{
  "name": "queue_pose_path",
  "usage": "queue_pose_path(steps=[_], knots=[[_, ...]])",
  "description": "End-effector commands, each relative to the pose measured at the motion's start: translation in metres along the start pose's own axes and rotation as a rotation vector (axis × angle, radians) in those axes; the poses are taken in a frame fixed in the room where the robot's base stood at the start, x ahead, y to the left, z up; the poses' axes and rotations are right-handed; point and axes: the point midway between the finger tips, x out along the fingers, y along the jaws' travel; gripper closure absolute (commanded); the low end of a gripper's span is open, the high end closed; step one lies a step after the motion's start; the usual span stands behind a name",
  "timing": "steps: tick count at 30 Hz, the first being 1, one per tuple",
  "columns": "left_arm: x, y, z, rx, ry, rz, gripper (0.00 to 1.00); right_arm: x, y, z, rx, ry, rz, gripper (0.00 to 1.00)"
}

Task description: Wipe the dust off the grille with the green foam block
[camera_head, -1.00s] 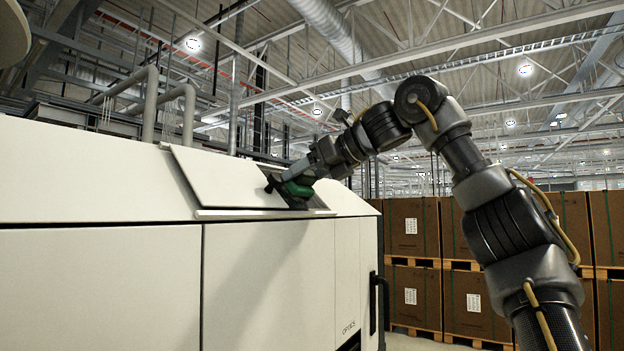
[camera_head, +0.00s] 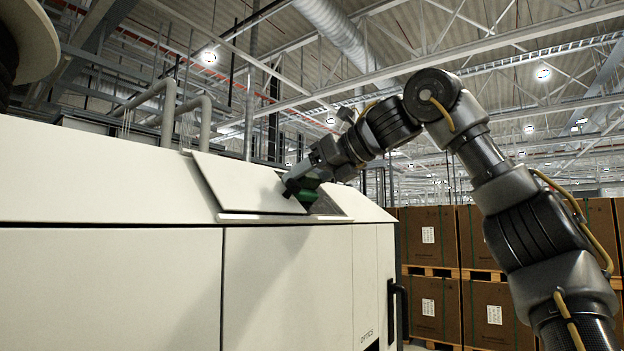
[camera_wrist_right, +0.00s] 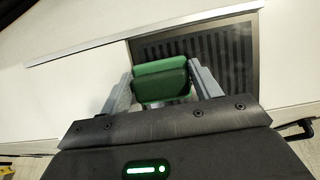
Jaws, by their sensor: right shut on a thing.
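The green foam block (camera_wrist_right: 160,82) is held between the two fingers of my right gripper (camera_wrist_right: 162,88). The block also shows in the head view (camera_head: 309,190), partly hidden by the gripper. The grille (camera_wrist_right: 225,55) is a dark slatted panel in a recess of the white machine's sloped top. The block lies over the grille's left part in the wrist view and hides some slats. I cannot tell whether it touches them. Dust on the grille is too small to make out. In the head view the grille (camera_head: 328,205) is mostly hidden. My left gripper is not in view.
A white raised panel (camera_head: 240,182) stands on the machine top just left of the grille, close to my gripper. The white machine (camera_head: 110,280) fills the lower left. Stacked brown boxes (camera_head: 430,235) on pallets stand behind at the right.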

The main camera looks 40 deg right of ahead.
Motion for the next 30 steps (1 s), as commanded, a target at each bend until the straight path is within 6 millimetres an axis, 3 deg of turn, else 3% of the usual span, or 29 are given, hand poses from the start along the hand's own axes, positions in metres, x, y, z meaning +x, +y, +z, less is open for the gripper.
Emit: queue_pose_path(steps=[7, 18, 30], knots=[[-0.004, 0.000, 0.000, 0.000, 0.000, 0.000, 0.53, -0.004, -0.001, 0.003, 0.000, -0.001, -0.001, 0.55], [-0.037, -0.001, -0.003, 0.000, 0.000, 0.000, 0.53, -0.040, -0.001, 0.020, 0.000, -0.002, -0.001, 0.55], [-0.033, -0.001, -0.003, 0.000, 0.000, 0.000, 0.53, -0.056, -0.001, 0.023, 0.001, 0.000, -0.001, 0.55]])
